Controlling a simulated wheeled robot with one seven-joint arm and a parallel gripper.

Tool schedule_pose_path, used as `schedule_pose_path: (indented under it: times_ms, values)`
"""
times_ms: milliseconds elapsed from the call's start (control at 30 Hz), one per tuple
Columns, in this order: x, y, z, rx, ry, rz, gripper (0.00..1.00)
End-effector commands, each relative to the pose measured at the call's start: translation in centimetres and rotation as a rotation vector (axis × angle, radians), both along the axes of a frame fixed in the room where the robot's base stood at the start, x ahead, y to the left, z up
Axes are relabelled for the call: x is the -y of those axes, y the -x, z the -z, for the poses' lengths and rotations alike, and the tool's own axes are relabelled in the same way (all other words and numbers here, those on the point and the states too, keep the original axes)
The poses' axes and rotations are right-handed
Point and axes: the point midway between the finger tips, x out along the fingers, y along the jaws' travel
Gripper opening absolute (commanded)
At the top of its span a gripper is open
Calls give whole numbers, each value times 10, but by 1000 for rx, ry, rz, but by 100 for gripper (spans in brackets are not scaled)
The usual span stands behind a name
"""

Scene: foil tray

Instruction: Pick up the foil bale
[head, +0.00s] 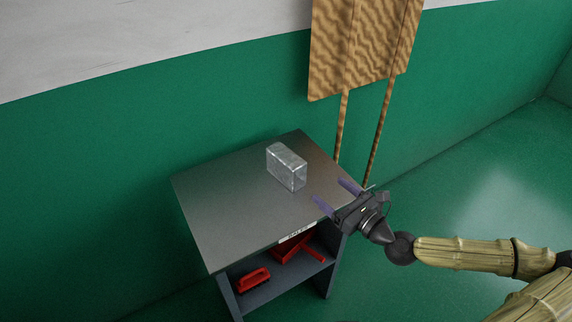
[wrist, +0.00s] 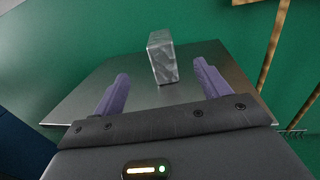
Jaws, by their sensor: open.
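The foil bale (head: 286,167) is a silvery, crinkled block standing on the grey top of a small table (head: 225,207), towards its back right. In the wrist view the bale (wrist: 161,58) stands ahead of my gripper, roughly between the lines of the two fingers. My gripper (head: 335,194) is over the right edge of the tabletop, to the right of the bale and apart from it. In the wrist view my gripper (wrist: 160,90) shows two purple fingers spread wide with nothing between them.
A shelf under the tabletop holds red items (head: 253,280). A label (head: 297,237) is on the table's front edge. A patterned brown board (head: 360,45) on two poles stands behind, near the green wall. The tabletop left of the bale is clear.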

Motion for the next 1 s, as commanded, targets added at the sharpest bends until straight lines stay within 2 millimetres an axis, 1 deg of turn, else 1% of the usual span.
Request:
schedule_pose_path:
  times_ms: [133, 267, 900, 1000]
  values:
    - [-2, -1, 0, -1, 2, -2, 75]
    - [-10, -9, 0, -1, 4, -5, 75]
    - [-74, -76, -1, 1, 4, -5, 75]
    - [-81, -85, 0, 0, 4, -4, 75]
